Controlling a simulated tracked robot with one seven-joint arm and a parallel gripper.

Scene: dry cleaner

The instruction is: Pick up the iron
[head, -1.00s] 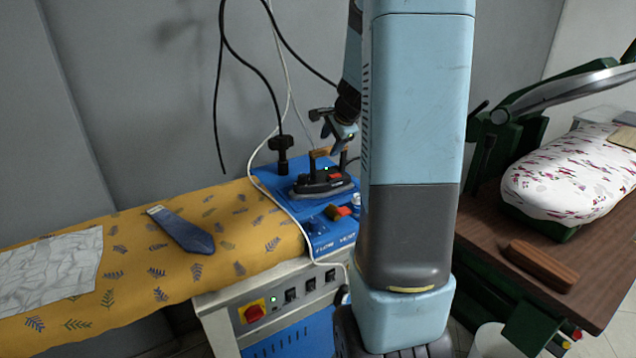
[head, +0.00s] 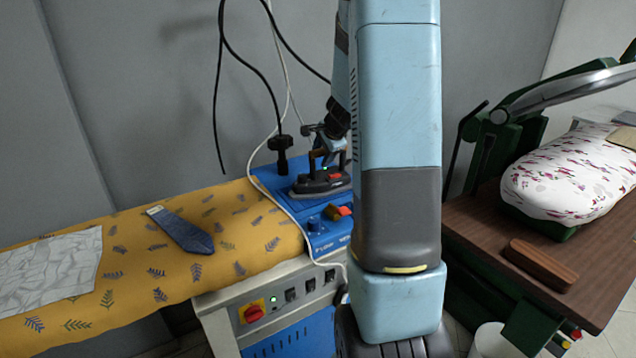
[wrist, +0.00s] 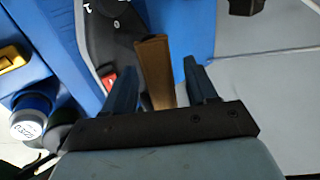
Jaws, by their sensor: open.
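The iron (head: 322,184) rests on the blue top plate of the ironing unit (head: 268,178), right of the yellow cloth in the head view. Its body is dark with a red part, and it also shows in the wrist view (wrist: 101,40). Its brown handle (wrist: 156,72) lies between the two fingers of my gripper (wrist: 162,85) in the wrist view. The fingers stand apart, with a gap on each side of the handle. In the head view my gripper (head: 325,150) is down at the handle, partly hidden by my arm.
A blue tie (head: 182,230) and a wrinkled grey cloth (head: 50,268) lie on the yellow ironing board (head: 130,285). A white cable and black hoses hang by the iron. At right, a press with a floral pad (head: 570,180) and a wooden block (head: 540,265) stand on a brown table.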

